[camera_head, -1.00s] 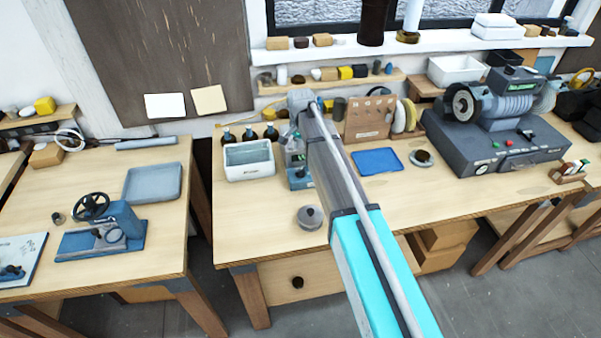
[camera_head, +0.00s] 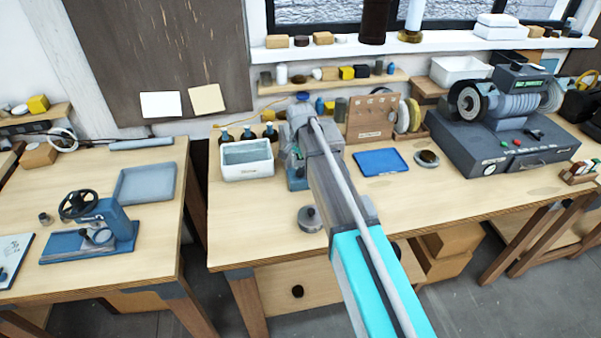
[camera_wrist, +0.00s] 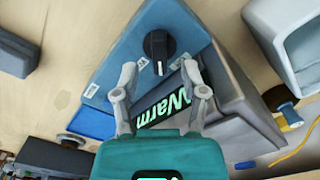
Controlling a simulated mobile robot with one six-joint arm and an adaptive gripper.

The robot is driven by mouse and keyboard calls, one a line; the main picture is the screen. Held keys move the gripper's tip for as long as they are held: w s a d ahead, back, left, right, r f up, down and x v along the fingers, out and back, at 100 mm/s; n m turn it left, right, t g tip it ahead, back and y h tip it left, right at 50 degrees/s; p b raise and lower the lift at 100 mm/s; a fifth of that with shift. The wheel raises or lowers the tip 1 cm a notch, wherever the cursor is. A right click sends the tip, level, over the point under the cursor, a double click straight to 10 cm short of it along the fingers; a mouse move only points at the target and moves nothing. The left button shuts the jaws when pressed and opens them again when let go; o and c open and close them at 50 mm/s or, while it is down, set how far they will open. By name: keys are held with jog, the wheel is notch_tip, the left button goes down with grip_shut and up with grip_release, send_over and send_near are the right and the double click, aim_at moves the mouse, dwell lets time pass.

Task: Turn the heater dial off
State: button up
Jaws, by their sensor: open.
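The heater (camera_wrist: 120,62) has a blue sloped face with a black dial (camera_wrist: 157,44) in the wrist view. A pale mark shows at the dial's lower edge, and small white labels sit near it, too small to read. A dark display below reads "Warm" in green. My gripper (camera_wrist: 159,72) is open, its two grey fingers spread over the heater face to the left and right, just below the dial in the picture. In the head view the heater (camera_head: 297,177) is mostly hidden behind my arm, and my gripper cannot be made out.
A white bin (camera_head: 248,171) stands left of the heater, with several bottles behind it. A blue tray (camera_head: 381,162) and a wooden rack (camera_head: 370,120) are to the right. A round grey lidded item (camera_head: 310,218) lies in front. The bench's front right is clear.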

aim_at(301, 171)
jog(key=shift+f+b, duration=1)
jog(key=shift+f, duration=0.3)
grip_shut()
